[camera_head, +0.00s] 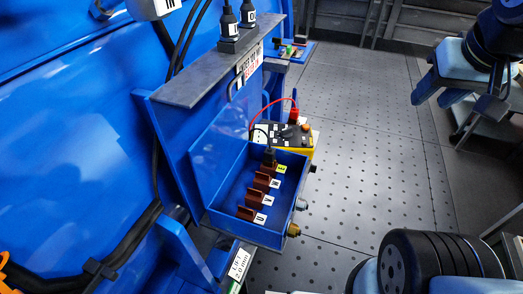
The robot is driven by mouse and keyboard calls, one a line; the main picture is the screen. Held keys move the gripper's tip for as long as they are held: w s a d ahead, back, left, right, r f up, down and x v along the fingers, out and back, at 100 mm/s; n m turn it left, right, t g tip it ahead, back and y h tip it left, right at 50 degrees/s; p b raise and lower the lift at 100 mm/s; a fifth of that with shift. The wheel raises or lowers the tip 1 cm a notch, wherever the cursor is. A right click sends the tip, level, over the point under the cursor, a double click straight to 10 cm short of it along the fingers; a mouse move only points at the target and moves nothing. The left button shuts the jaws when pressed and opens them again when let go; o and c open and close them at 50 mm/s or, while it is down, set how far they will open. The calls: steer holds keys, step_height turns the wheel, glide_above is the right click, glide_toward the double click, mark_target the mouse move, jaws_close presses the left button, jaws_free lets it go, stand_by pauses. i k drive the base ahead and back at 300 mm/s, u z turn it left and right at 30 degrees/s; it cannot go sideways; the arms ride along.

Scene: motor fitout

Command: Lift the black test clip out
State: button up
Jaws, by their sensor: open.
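The black test clip (269,154) sits at the far end of the row of terminals in the open blue terminal box (249,235), by the yellow E label. It appears to be on the end terminal, but the picture is too small to show how it grips. A thin black lead arches from it towards the yellow and black tester (270,135) behind the box. A red test clip (294,116) stands upright at the tester, with a red lead. My gripper's fingertips are not in view; only parts of my arm show at the right.
Several brown terminals (254,198) with white labels stand in the box near the clip. A grey ledge (205,82) carries black plugs above the box on the left. Brass and grey glands stick out of the box's right side. The perforated floor (365,150) to the right is clear.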

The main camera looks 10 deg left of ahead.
mark_target(269, 155)
steer(key=z, duration=0.6)
steer(key=i, duration=0.15)
steer(key=u, duration=3)
steer(key=k, duration=1)
steer(key=z, duration=0.75)
steer(key=i, duration=1)
steer(key=z, duration=0.05)
